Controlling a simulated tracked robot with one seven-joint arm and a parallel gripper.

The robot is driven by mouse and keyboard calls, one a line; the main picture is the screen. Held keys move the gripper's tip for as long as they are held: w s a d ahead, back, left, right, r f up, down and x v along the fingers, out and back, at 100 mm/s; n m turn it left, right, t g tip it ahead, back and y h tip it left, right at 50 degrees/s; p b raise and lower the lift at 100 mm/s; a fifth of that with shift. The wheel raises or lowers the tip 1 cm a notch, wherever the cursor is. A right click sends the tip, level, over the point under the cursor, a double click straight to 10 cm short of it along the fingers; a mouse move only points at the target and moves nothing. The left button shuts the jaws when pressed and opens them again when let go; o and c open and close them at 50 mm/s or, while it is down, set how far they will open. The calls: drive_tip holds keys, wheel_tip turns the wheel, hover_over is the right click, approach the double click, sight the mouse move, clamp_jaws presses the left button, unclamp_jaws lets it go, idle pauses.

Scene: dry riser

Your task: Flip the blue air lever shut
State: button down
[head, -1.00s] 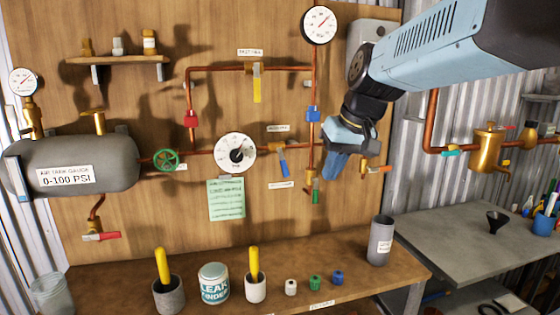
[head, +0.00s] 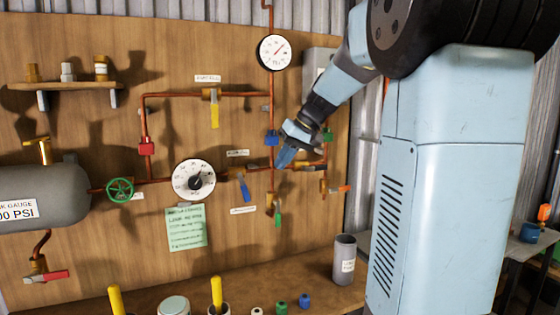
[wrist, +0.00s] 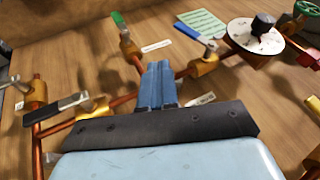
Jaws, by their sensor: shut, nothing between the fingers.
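The blue air lever (head: 243,187) hangs down at a slant from its brass valve on the horizontal copper pipe, just right of the white dial gauge (head: 194,180). It also shows in the wrist view (wrist: 187,31), beyond my fingertips and to their right, beside its brass valve (wrist: 207,55). My gripper (head: 284,158) is shut and empty, in front of the board near the vertical copper pipe, up and right of the lever. In the wrist view its closed blue fingers (wrist: 157,72) are apart from the lever. My fingers hide part of the pipework.
A green lever (head: 278,220) hangs below the vertical pipe, and an orange lever (head: 345,188) is to the right. A yellow lever (head: 214,115) hangs on the upper pipe. A grey cup (head: 345,259) stands on the bench. A green note (head: 186,228) is below the gauge.

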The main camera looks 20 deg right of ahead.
sight(243, 187)
drive_tip(key=w+a+f, duration=0.2)
drive_tip(key=a+f, duration=0.4)
drive_tip(key=f, duration=0.1)
drive_tip(key=shift+w+a, duration=0.15)
drive_tip(key=shift+a, duration=0.25)
drive_tip(key=shift+a+f, duration=0.4)
drive_tip(key=shift+f, duration=0.15)
drive_tip(key=shift+r, duration=0.1)
